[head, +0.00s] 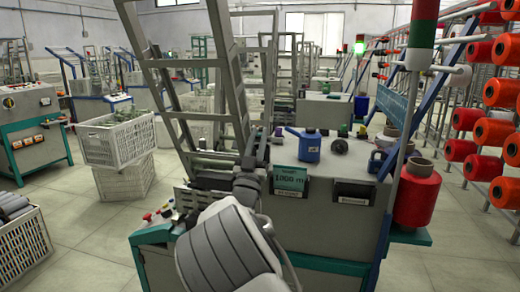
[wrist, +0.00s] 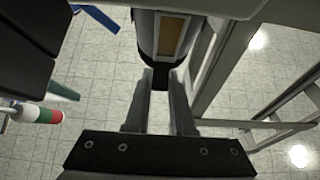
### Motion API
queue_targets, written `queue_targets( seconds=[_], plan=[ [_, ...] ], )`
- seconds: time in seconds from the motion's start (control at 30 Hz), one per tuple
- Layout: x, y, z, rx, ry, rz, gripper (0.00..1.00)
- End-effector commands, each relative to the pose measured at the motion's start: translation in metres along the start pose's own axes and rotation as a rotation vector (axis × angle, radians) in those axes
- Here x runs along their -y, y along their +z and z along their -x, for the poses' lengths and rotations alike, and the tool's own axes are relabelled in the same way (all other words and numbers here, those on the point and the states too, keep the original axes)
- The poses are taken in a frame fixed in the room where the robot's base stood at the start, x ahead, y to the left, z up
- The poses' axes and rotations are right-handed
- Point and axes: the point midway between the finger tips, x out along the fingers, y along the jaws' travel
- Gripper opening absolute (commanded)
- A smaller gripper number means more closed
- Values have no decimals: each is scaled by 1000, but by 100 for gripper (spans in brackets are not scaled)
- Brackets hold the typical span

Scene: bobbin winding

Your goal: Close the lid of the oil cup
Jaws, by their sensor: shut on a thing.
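In the wrist view, my gripper (wrist: 162,85) has its two fingertips close together at the dark end piece of a grey cylinder. I take this cylinder to be the oil cup (wrist: 143,35); it has an amber window on its side. The jaws are shut on the dark piece, which looks like the lid (wrist: 160,78). The fingers hide part of it, and I cannot tell whether the lid is open or closed. In the head view, my arm reaches to the machine frame and hides the cup.
The grey frame (wrist: 205,85) stands close right of my gripper in the wrist view. In the head view, a blue can (head: 309,148) stands on the machine top, right of my arm. White crates (head: 118,143) stand at left; a red spool (head: 416,195) is at right.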

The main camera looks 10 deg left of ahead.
Motion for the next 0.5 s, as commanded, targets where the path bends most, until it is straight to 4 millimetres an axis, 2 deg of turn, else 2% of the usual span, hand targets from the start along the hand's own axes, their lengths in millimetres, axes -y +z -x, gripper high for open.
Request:
queue_targets(
  seconds=[0.03, 0.5],
  plan=[
    [-1, 5, 5, -19, 1, 0, 0],
    [0, 3, 6, -92, 0, 0, 0]
  ],
)
